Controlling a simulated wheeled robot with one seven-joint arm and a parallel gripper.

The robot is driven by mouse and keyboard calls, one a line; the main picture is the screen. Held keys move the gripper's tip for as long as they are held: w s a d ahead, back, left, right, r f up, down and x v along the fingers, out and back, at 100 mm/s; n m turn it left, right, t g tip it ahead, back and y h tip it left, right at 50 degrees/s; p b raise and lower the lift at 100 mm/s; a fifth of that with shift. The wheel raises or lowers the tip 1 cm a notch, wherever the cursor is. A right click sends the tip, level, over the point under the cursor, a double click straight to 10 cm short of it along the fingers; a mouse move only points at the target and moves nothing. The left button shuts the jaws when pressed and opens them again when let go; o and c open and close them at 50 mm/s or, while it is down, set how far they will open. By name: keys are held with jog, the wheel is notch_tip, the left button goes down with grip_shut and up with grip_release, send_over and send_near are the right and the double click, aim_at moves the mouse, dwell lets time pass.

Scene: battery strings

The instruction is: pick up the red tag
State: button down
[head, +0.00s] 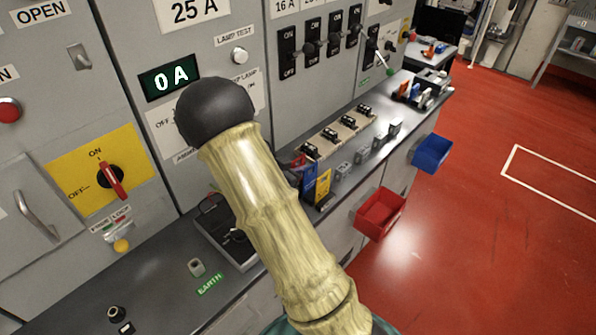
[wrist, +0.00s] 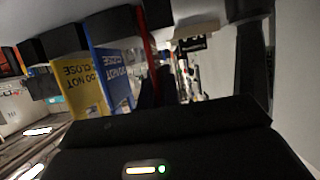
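The red tag (wrist: 149,55) shows as a thin, nearly edge-on strip in the wrist view, right of the blue tag (wrist: 112,75). In the head view, the red tag (head: 299,163) is a small sliver beside the blue tag, partly covered by my arm. My gripper (wrist: 205,65) appears open, with dark fingers left and right in the wrist view. The red tag is close to the left finger; I cannot tell whether they touch. Nothing shows clamped between the fingers. My arm hides the gripper in the head view.
A yellow tag (head: 322,185) stands beside the blue one on the counter. Breakers and small blocks line the counter farther back. The red bin (head: 380,213) and blue bin (head: 432,153) hang on its front. The switch panel stands behind; red floor at right is open.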

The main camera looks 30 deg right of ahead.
notch_tip(320, 180, up, 10)
jog(key=shift+p, duration=0.45)
dwell(0.4)
